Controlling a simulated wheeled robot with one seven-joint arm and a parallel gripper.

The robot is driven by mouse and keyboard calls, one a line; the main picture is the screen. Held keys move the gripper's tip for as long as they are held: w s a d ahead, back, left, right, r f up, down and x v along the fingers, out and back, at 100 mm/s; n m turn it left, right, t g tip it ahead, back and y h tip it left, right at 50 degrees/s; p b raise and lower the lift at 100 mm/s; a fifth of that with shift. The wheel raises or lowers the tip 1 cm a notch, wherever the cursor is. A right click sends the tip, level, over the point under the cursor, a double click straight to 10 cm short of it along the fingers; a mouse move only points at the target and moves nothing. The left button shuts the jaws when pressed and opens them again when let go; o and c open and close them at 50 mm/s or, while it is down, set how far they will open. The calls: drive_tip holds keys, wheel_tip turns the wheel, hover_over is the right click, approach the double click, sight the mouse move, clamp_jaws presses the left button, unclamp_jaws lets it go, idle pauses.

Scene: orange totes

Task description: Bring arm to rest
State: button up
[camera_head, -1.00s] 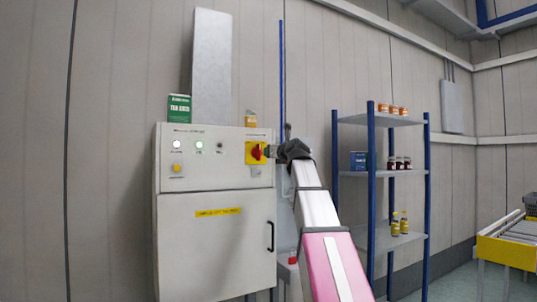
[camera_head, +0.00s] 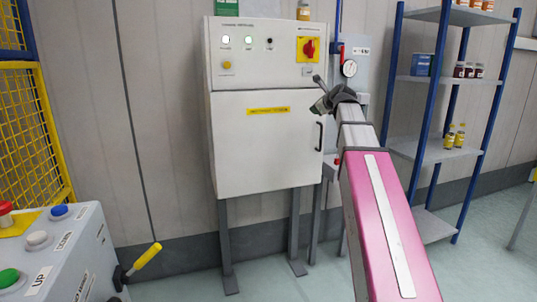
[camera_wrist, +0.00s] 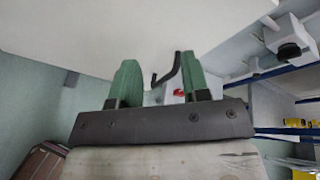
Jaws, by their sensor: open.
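My gripper shows in the wrist view (camera_wrist: 161,80) with its two green fingers spread apart and nothing held between them. In the head view, my pink and white arm reaches up toward the grey cabinet, and its dark wrist end appears in front of the cabinet's right edge; the fingers are too small there to make out clearly. The cabinet (camera_head: 265,150) has a closed door with a black handle (camera_head: 319,136). A dark bent handle (camera_wrist: 170,68) appears beyond the fingers in the wrist view; I cannot tell how far off it is.
A control console (camera_head: 75,255) with coloured buttons and a yellow lever stands at lower left, near a yellow mesh fence (camera_head: 35,140). A blue-posted shelf (camera_head: 445,150) with jars and bottles stands at right. Floor (camera_head: 190,270) shows clear before the cabinet.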

drive_tip(key=s+a+f+n+g+h, duration=0.1)
drive_tip(key=s+f+n+g, duration=0.2)
drive_tip(key=f, duration=0.8)
drive_tip(key=s+f+n+g, duration=0.1)
drive_tip(key=s+f+n, duration=0.3)
drive_tip(key=f, duration=0.7)
drive_tip(key=s+a+f+n+g+h, duration=0.15)
drive_tip(key=f+n, duration=0.35)
drive_tip(key=f, duration=0.5)
drive_tip(key=s+f+n+g+h, duration=0.2)
drive_tip(key=s+f+n+g, duration=0.5)
drive_tip(key=s+f+n, duration=0.6)
drive_tip(key=s+f, duration=0.7)
drive_tip(key=f, duration=0.3)
drive_tip(key=shift+s+d+f, duration=0.25)
drive_tip(key=shift+s+d, duration=0.05)
drive_tip(key=shift+d, duration=0.05)
drive_tip(key=shift+g, duration=0.25)
